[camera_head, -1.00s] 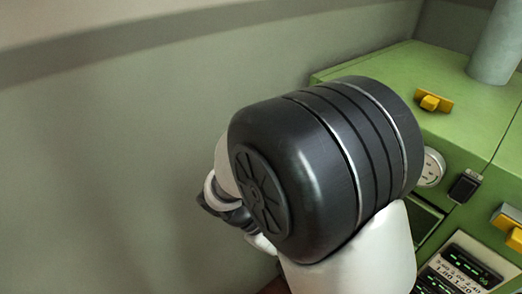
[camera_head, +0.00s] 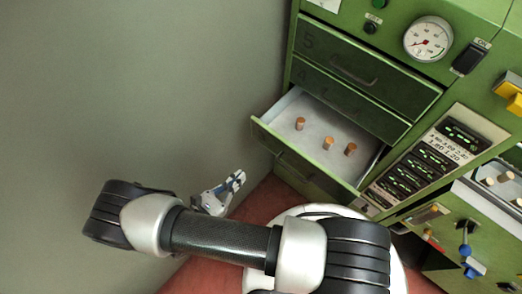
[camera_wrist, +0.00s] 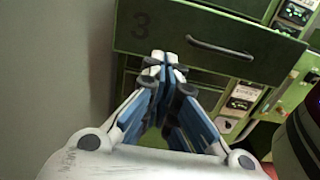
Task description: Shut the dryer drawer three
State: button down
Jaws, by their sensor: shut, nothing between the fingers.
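The green dryer drawer three (camera_head: 272,142) is pulled out in the head view, below the drawers marked 5 and 4. My gripper (camera_head: 238,178) is shut and empty, in front of and a little left of the drawer in the head view. In the wrist view the gripper's fingertips (camera_wrist: 165,60) overlap the lower edge of the front, below the number. I cannot tell whether they touch it.
The closed drawers marked 5 (camera_head: 350,60) and 4 (camera_head: 345,95) sit above. A panel of green displays (camera_head: 430,160) is to the right. A pressure gauge (camera_head: 428,39) is above. A grey wall (camera_head: 170,90) stands to the left, with a red floor (camera_head: 262,200) below.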

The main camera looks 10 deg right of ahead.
aim_at(271, 145)
jog(key=b+x, duration=0.2)
jog(key=x, duration=1.1)
jog(key=shift+d, duration=0.1)
